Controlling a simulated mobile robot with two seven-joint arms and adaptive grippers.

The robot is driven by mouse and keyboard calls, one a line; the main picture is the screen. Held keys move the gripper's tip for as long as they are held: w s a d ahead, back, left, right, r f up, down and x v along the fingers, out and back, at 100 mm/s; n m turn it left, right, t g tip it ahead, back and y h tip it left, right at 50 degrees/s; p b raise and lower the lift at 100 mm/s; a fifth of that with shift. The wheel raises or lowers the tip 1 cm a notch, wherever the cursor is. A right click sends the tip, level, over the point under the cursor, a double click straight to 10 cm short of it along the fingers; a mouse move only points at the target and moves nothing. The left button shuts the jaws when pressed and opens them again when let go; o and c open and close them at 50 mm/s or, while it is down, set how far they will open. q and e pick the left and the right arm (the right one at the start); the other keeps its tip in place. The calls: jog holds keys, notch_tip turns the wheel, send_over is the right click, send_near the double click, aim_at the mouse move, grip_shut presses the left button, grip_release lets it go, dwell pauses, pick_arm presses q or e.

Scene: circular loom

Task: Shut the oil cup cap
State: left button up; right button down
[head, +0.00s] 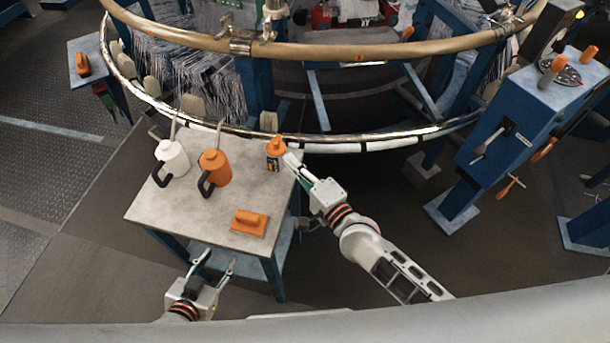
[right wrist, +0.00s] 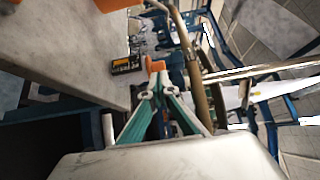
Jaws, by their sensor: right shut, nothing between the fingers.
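A small black container with an orange top and a yellow-marked label (head: 275,161) stands at the right rear edge of the grey table; I cannot tell whether it is the oil cup. Its label side shows in the right wrist view (right wrist: 125,66). Its orange top (head: 277,144) also shows in the right wrist view (right wrist: 156,65); whether a cap there is open or shut is unclear. My right gripper (head: 289,158) is shut and empty, its fingertips right beside the orange top (right wrist: 154,84); contact is unclear. My left gripper (head: 219,254) is open and empty in front of the table.
The loom's metal ring (head: 330,138) passes close behind the table. A blue machine stand (head: 515,115) is at right. The table's front left is bare.

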aim_at(274, 147)
jog(key=shift+x, duration=1.8)
jog(key=shift+w+a+r, duration=0.1)
jog(key=shift+w+a, duration=0.2)
jog(key=shift+a, duration=0.3)
